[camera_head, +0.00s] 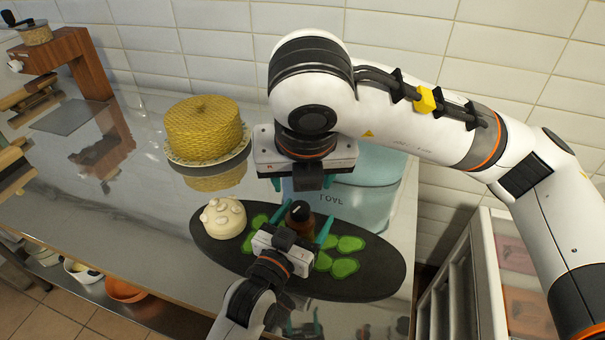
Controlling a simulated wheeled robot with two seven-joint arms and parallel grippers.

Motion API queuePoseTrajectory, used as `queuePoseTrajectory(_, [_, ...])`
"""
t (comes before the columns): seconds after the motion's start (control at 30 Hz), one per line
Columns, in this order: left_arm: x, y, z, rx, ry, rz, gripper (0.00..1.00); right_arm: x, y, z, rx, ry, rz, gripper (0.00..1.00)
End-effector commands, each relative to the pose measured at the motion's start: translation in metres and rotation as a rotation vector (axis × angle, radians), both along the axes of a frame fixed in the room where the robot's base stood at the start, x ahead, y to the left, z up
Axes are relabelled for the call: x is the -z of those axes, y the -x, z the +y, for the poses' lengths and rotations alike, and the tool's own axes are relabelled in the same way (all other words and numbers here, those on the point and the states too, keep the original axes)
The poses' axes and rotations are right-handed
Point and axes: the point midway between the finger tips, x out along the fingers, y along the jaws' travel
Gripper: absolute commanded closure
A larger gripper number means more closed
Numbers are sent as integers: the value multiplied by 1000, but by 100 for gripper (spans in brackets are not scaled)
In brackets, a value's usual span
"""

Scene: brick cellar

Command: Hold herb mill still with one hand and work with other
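The herb mill (298,212), dark brown with a black top, stands upright on a dark oval board (374,277). My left gripper (305,214) reaches it from the near side. Its teal fingers are spread, one on each side of the mill, with a gap showing at the right finger; contact on the left side is unclear. My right gripper (303,183) hangs over the mill, pointing down, its teal fingers apart and nothing seen between them. The mill's lower part is hidden by my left gripper.
A pale blue container (369,203) is close behind the mill.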

Motion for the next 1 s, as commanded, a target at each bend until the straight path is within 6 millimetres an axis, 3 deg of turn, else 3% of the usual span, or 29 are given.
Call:
queuePoseTrajectory(0.27, [1, 5, 3, 0, 0, 1, 23, 0, 0, 0, 0, 0, 0, 44])
queuePoseTrajectory(0.7, [1, 81, 42, 0, -2, 4, 23, 0, 0, 0, 0, 0, 0, 44])
queuePoseTrajectory(1.0, [0, 106, 55, 0, 0, 1, 23, 0, 0, 0, 0, 0, 0, 44])
